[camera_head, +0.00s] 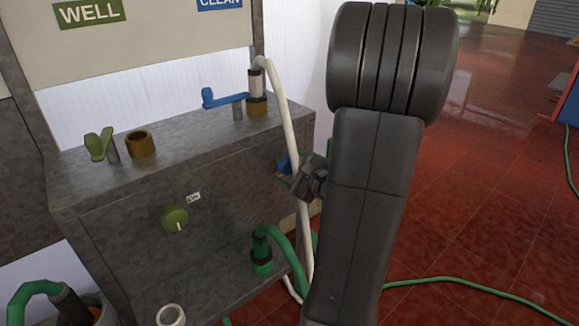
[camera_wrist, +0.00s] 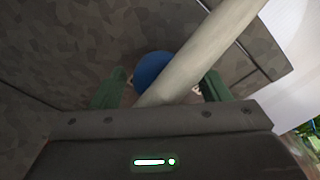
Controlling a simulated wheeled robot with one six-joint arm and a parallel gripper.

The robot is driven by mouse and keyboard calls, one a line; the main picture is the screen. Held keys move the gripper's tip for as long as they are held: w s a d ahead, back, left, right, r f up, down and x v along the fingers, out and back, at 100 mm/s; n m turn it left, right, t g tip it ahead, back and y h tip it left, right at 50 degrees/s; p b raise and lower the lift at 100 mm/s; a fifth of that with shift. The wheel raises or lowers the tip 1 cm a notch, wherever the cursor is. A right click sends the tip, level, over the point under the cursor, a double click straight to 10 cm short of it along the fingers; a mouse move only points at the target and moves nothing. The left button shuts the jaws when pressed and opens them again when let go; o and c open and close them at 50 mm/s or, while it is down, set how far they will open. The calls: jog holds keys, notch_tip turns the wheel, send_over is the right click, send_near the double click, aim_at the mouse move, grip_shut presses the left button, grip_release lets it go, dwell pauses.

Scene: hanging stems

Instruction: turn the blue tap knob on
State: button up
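The blue tap knob (camera_head: 284,163) is on the front of the grey stone-patterned box, mostly hidden behind the white hose and my gripper. In the wrist view the round blue knob (camera_wrist: 150,68) lies ahead between my fingers, left of their middle. The fingers of my gripper (camera_wrist: 162,82) are wide apart, with gaps on both sides of the knob. The pale hose (camera_wrist: 205,50) crosses diagonally between the camera and the knob, covering its right side. Whether the hose touches a finger cannot be told. My arm hides the area right of the knob in the head view.
A green knob (camera_head: 175,218) with an "ON" label is on the box (camera_head: 120,215). A blue lever (camera_head: 224,98) and a green lever (camera_head: 99,144) stand on top. A green hose (camera_head: 280,240) rises below the knob. Red tiled floor (camera_head: 480,220) is open at right.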

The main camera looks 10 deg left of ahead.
jog(key=p+v, duration=0.2)
jog(key=v, duration=1.1)
jog(key=shift+s+d, duration=0.2)
jog(key=shift+d, duration=0.1)
jog(key=b+x, duration=0.2)
jog(key=x, duration=1.2)
jog(key=shift+r, duration=0.1)
jog(key=shift+s+d, duration=0.1)
jog(key=shift+d, duration=0.05)
